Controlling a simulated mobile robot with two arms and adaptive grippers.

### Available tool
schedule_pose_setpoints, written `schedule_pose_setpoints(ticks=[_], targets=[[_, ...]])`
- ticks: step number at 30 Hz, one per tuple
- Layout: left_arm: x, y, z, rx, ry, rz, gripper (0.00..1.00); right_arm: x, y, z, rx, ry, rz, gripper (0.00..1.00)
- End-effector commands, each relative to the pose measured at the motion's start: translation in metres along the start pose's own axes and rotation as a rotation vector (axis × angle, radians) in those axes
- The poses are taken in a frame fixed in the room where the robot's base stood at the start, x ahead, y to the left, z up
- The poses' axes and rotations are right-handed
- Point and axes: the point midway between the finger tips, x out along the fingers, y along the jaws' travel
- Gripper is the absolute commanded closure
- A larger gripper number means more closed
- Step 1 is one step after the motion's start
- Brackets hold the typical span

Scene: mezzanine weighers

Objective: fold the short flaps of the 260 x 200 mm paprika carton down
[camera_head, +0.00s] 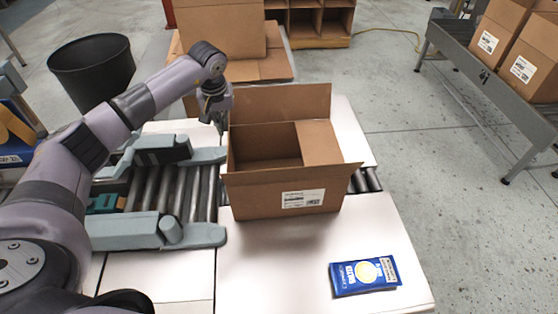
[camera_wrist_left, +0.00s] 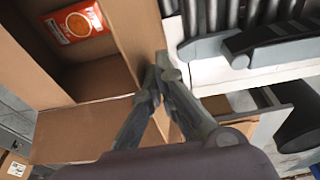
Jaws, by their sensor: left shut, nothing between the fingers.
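The brown paprika carton (camera_head: 262,200) stands open on the pale table, with a white label on its near side. Its far long flap (camera_head: 285,104) stands up. The right short flap (camera_head: 320,140) lies inward over the right part of the opening. The left short flap is seen too edge-on to judge. In the left wrist view an orange packet (camera_wrist_left: 78,22) lies inside the carton (camera_wrist_left: 145,35). My left gripper (camera_head: 214,110) is shut and empty at the carton's far left corner. Its fingertips (camera_wrist_left: 158,76) are close to the cardboard edge; contact is unclear.
A roller conveyor (camera_head: 180,190) with grey guides (camera_head: 150,230) lies left of the carton. A blue pouch (camera_head: 364,275) lies on the table's near right. A black bin (camera_head: 92,68) and more cartons (camera_head: 222,30) stand behind. The table's near middle is clear.

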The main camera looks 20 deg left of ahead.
Motion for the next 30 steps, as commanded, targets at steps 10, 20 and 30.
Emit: schedule_pose_setpoints(ticks=[10,20,30], targets=[[-0.002,0.012,0.0,0.0,0.0,-0.001,1.0,-0.001,0.0,0.0,0.0,0.0,0.0,0.01],[0.003,0.021,0.001,0.001,0.0,0.0,1.0,0.003,0.0,0.0,0.001,0.0,0.0,0.01],[0.015,0.053,0.003,0.001,0.001,0.0,1.0,0.013,-0.002,0.001,0.001,0.0,-0.002,0.01]])
